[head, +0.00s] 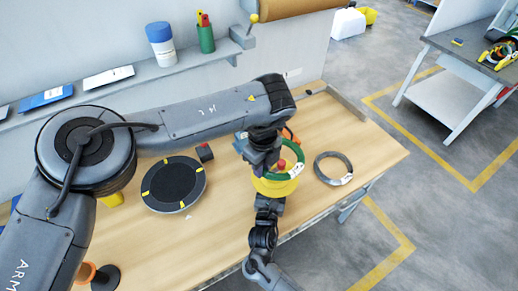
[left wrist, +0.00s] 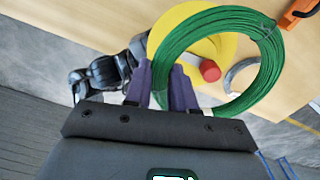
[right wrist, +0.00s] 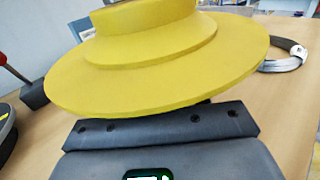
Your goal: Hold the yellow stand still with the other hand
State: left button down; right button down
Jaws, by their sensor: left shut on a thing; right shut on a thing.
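The yellow stand (head: 274,187) is upright near the table's front edge, with a red knob (head: 282,163) on top. It shows large in the right wrist view (right wrist: 160,62). A green coil (head: 301,165) lies over the stand's top, around the knob, also in the left wrist view (left wrist: 266,75). My left gripper (head: 264,158) is shut on the coil's near-left side, its purple fingers (left wrist: 161,84) against the strands. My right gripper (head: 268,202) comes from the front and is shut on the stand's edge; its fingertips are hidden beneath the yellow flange.
A grey coil (head: 333,168) lies right of the stand. A black round turntable (head: 174,184) with yellow marks and a small dark block (head: 205,152) are to the left. An orange tool (left wrist: 300,11) lies behind the stand. The table's right end (head: 375,150) is clear.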

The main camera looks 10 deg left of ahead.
aim_at(260, 189)
pick_arm(q)
jog(key=shift+s+f, duration=0.5)
jog(key=shift+f, duration=0.05)
jog(key=shift+a+f, duration=0.25)
jog(key=shift+f, duration=0.1)
jog(key=shift+f, duration=2.45)
jog(key=c, duration=0.9)
grip_release()
jog(key=shift+f, duration=0.1)
jog(key=shift+o, duration=0.2)
pick_arm(e)
jog(key=shift+a, duration=0.1)
